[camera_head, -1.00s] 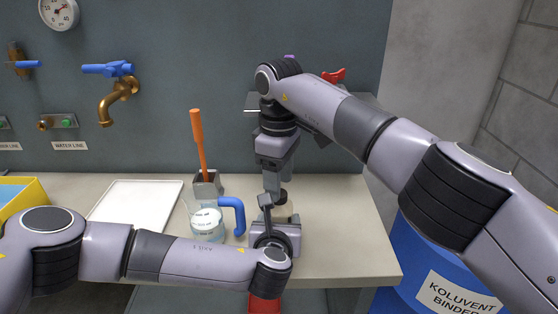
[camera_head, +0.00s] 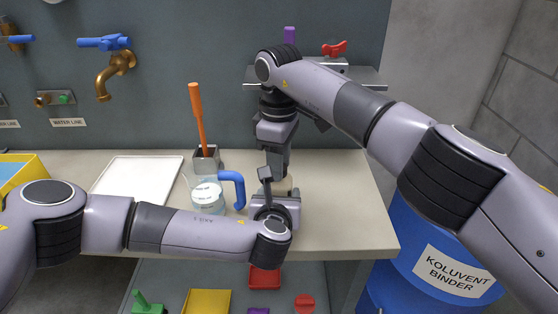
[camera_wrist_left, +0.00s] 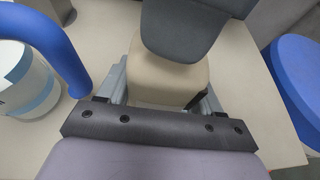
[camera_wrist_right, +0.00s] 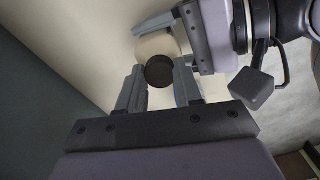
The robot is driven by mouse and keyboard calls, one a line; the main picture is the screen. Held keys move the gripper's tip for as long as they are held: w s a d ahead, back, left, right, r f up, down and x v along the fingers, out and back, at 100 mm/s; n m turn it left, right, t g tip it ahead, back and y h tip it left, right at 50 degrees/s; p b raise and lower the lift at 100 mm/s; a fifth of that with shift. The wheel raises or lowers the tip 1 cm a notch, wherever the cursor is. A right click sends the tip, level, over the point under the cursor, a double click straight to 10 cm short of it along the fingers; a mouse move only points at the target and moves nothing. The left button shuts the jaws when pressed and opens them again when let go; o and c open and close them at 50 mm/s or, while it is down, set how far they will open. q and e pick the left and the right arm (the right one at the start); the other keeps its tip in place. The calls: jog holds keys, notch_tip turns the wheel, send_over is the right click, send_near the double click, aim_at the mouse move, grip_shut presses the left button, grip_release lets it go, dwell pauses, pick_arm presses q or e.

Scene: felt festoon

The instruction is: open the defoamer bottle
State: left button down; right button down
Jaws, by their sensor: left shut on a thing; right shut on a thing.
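The defoamer bottle has a cream body (camera_head: 287,184) and a dark round cap (camera_wrist_right: 159,71). My right gripper (camera_head: 268,178) points down from above. In the right wrist view its fingers (camera_wrist_right: 158,85) are shut on the cap, with the body behind it. I cannot tell whether the cap is still seated on the body.
A glass beaker (camera_head: 207,198) and a blue curved handle (camera_head: 238,190) are just left of the bottle. A grey holder (camera_head: 205,160) with an orange-handled tool and a white tray (camera_head: 135,180) are farther left. A blue drum (camera_head: 410,235) stands right of the counter.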

jog(key=n, duration=2.1)
jog(key=shift+r, duration=0.1)
jog(key=n, duration=0.4)
jog(key=shift+n, duration=0.4)
jog(key=n, duration=2.7)
jog(key=shift+n, duration=0.3)
jog(key=shift+r, duration=0.3)
